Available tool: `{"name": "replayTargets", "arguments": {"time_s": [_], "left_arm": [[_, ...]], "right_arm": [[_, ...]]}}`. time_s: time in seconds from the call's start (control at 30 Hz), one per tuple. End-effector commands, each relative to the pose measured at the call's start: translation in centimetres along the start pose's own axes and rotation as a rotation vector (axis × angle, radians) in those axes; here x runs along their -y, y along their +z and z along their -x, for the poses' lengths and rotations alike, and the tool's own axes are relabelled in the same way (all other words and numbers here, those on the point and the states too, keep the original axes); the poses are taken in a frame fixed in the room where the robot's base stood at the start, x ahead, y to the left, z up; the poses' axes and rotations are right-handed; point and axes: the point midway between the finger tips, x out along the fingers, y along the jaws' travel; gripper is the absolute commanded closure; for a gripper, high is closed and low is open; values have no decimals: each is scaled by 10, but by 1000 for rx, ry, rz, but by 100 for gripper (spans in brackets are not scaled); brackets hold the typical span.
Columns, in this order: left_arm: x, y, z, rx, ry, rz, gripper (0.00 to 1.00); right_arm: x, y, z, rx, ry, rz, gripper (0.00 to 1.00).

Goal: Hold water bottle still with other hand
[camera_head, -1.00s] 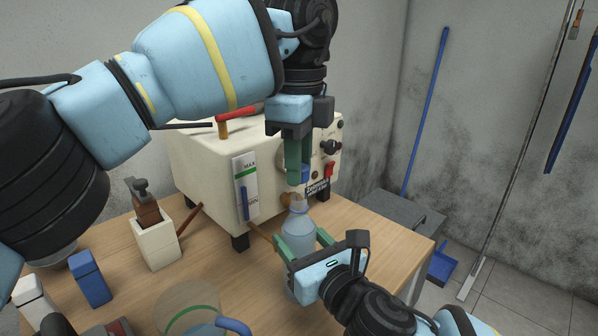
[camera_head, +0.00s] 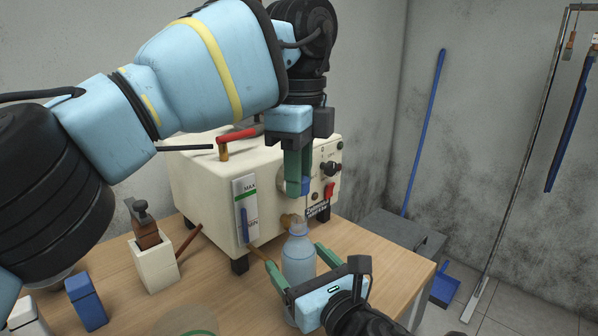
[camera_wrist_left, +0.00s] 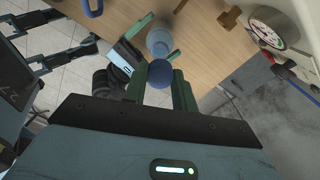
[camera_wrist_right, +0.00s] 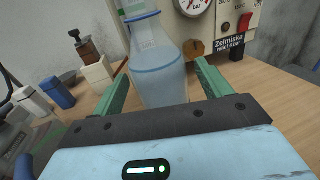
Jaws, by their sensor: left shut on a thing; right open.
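The clear bluish water bottle (camera_head: 299,262) stands upright on the wooden table, with its narrow neck uncovered in the head view. My right gripper (camera_head: 302,266) is open, with one green finger on each side of the bottle. In the right wrist view the bottle (camera_wrist_right: 158,72) lies between the fingers, with gaps beside it. My left gripper (camera_head: 298,188) is shut on a blue cap (camera_head: 304,187), held above the bottle neck. The cap (camera_wrist_left: 160,74) also shows between the fingers in the left wrist view. The bottle's lower part is partly hidden by my right gripper.
A cream machine (camera_head: 205,180) with a gauge and a red switch stands close behind the bottle. A white holder (camera_head: 156,266) and a blue block (camera_head: 87,302) stand to the left. The table's right edge is near; open floor lies beyond.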

Motion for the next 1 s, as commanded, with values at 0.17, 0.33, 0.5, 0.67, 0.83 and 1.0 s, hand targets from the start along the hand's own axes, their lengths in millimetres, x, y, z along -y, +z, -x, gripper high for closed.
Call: {"name": "replayTargets", "arguments": {"time_s": [0.17, 0.33, 0.5, 0.67, 0.83, 1.0], "left_arm": [[0, 0, 4, 1, -3, 0, 100], [-1, 0, 8, 2, -5, 0, 100], [-1, 0, 11, 3, -7, 0, 100], [-2, 0, 13, 3, -8, 0, 100], [-2, -1, 13, 3, -9, 0, 100], [-2, 0, 13, 3, -9, 0, 100]], "right_arm": [[0, 0, 21, -1, -1, 1, 23], [0, 0, 53, -2, 0, 1, 23], [1, -1, 85, -3, -1, 0, 23], [0, -1, 106, -2, -1, 0, 23], [0, 0, 116, -1, -1, 0, 23], [0, 0, 117, -1, -1, 0, 23]]}}
